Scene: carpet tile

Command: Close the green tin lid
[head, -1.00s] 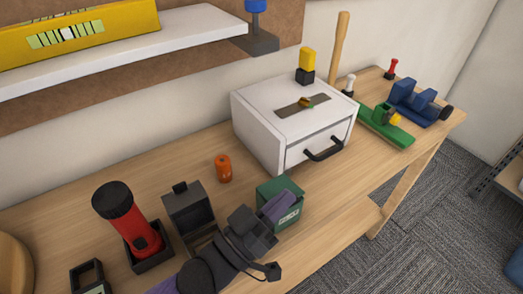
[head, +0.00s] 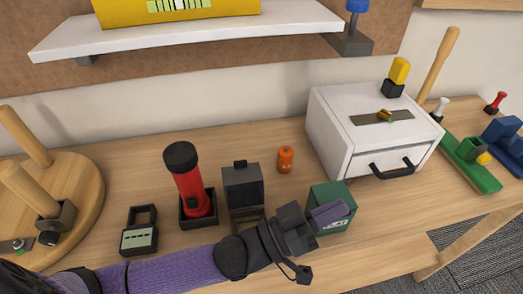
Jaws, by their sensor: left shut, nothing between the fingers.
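The green tin (head: 334,226) stands on the workbench, right of centre in the head view, in front of the white drawer box. It has a pale label on its front. A dark green panel (head: 322,193) shows at its top; I cannot tell how far the lid stands open. My left gripper (head: 335,213) comes in from the lower left. Its purple-grey fingers are shut and empty, over or against the tin's upper front, hiding part of the rim. Whether they touch it is unclear. My right gripper is not in view.
A shelf (head: 200,36) overhangs the back.

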